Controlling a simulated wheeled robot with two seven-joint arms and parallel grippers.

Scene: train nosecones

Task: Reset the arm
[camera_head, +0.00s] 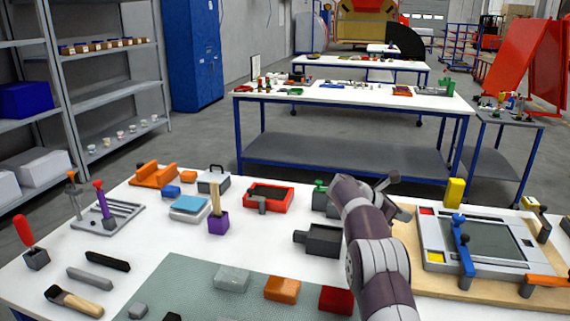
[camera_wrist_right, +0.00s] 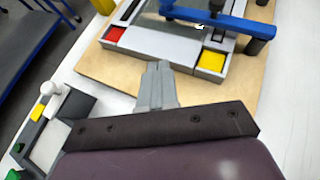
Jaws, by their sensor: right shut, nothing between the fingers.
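My right arm (camera_head: 375,250) rises from the lower edge of the head view and bends over the table. Its gripper (camera_head: 388,181) points right, just left of the grey fixture (camera_head: 433,233) on a wooden board. In the right wrist view, the gripper's two grey fingers (camera_wrist_right: 158,84) are together, with nothing held. They appear in front of the fixture's near edge, between its red pad (camera_wrist_right: 115,34) and yellow pad (camera_wrist_right: 212,61). Whether they touch the board cannot be told. My left gripper is not in view.
The white table (camera_head: 130,250) holds a red tray (camera_head: 284,197), a dark vise (camera_head: 320,240), a purple holder (camera_head: 218,222) and several blocks on a green mat (camera_head: 200,285). Another workbench (camera_head: 350,97) stands behind.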

